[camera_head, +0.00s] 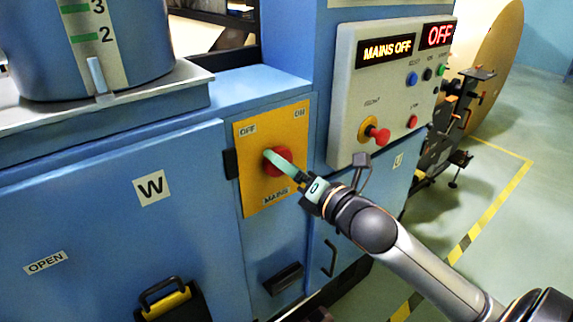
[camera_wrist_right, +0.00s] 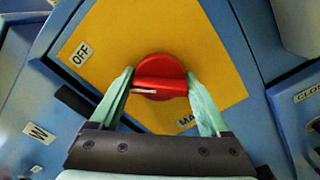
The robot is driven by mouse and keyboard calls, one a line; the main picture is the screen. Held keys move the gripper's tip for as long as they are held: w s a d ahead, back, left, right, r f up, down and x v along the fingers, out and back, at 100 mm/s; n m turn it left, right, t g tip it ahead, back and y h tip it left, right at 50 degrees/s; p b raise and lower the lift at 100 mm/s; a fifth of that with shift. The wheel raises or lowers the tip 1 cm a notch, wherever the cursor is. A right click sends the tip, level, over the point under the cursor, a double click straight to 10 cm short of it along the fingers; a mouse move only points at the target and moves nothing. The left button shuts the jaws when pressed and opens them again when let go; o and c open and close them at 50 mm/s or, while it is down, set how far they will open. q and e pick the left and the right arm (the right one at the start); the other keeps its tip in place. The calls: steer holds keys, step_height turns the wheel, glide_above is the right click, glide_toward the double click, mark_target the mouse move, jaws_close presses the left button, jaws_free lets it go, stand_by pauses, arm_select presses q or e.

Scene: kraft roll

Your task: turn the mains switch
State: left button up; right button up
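The mains switch (camera_head: 276,164) is a red round knob on a yellow plate (camera_head: 272,190) marked OFF at top left, ON at top right and MAINS below. In the right wrist view the knob (camera_wrist_right: 161,78) has a white mark at its lower left. My right gripper (camera_wrist_right: 160,75) has its two pale green fingers on either side of the knob, with no clear gap at the tips. In the head view the gripper (camera_head: 280,163) covers part of the knob. My left gripper is not in view.
A grey control panel (camera_head: 345,110) shows MAINS OFF and OFF, with a red mushroom button (camera_head: 379,134) close above my right arm. A black hinge-like block (camera_head: 230,164) is left of the plate. Open floor (camera_head: 500,230) lies to the right.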

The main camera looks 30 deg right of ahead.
steer(key=c, duration=0.7)
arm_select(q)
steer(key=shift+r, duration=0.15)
arm_select(e)
steer(key=shift+r+m+p, duration=0.1)
steer(key=shift+m+p, duration=0.55)
steer(key=shift+m, duration=0.05)
steer(key=shift+m+p, duration=0.65)
steer(key=shift+m, duration=0.15)
steer(key=m+p, duration=0.3)
steer(key=m, duration=0.1)
steer(key=shift+p, duration=0.3)
steer(key=m+p, duration=0.5)
steer(key=m, duration=0.1)
steer(key=shift+m, duration=0.4)
arm_select(q)
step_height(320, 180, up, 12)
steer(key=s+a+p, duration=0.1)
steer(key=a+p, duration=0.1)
steer(key=p, duration=0.1)
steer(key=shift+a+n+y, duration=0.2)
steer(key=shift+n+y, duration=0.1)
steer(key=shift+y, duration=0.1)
arm_select(e)
steer(key=shift+f+m, duration=0.2)
steer(key=shift+m, duration=0.85)
steer(key=shift+f+m, duration=0.15)
steer(key=shift+m, duration=0.9)
